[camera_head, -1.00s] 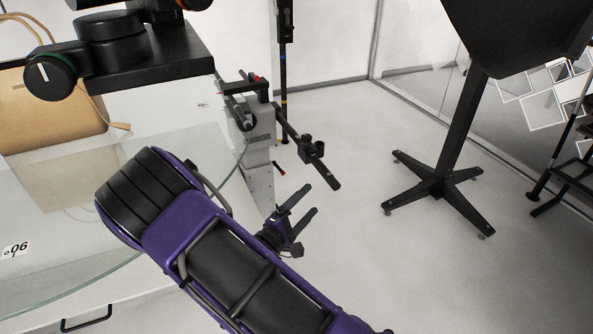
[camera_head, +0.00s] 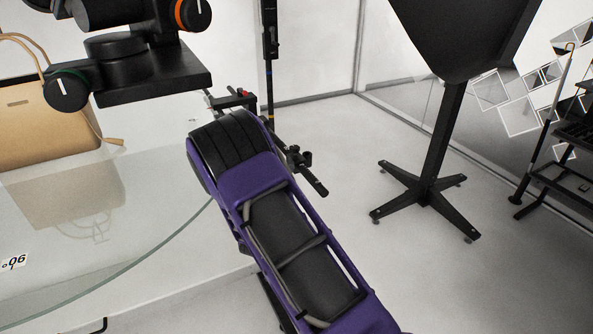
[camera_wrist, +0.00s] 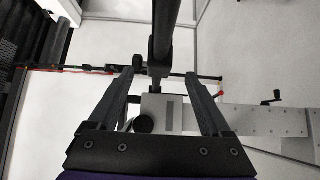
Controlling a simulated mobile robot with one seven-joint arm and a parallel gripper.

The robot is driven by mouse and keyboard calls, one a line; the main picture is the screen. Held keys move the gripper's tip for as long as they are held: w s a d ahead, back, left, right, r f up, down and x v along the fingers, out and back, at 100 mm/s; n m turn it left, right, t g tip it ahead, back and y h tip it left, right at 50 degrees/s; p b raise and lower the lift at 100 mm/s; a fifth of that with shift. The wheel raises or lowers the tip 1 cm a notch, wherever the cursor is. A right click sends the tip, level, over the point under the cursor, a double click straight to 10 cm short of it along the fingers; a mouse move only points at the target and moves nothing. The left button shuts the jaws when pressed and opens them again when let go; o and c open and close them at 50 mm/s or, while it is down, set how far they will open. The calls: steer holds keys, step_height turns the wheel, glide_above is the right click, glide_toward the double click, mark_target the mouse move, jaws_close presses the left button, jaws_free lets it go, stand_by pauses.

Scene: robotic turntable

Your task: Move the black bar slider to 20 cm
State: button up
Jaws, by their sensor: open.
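A black bar (camera_head: 312,177) juts out beyond the glass table's edge in the head view, with a small black slider clamp (camera_head: 298,158) on it. In the wrist view the bar (camera_wrist: 166,25) runs from the top edge to the middle, and the slider (camera_wrist: 159,69) shows as a dark block on it. My gripper (camera_wrist: 160,74) is open, one finger on each side of the slider and bar. Gaps show on both sides in the picture; depth is unclear. In the head view my purple arm hides the gripper. No scale numbers are readable on the bar.
A glass turntable (camera_head: 150,250) lies at left with a tan bag (camera_head: 45,125). A thin upright pole (camera_head: 269,45) stands behind the bar. A black stand (camera_head: 432,165) is at right. A grey rail (camera_wrist: 245,118) with a crank is close in the wrist view. Floor between is clear.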

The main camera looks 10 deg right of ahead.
mark_target(297, 169)
steer(key=x, duration=0.6)
steer(key=shift+w+d, duration=0.2)
steer(key=shift+w, duration=0.15)
jaws_close()
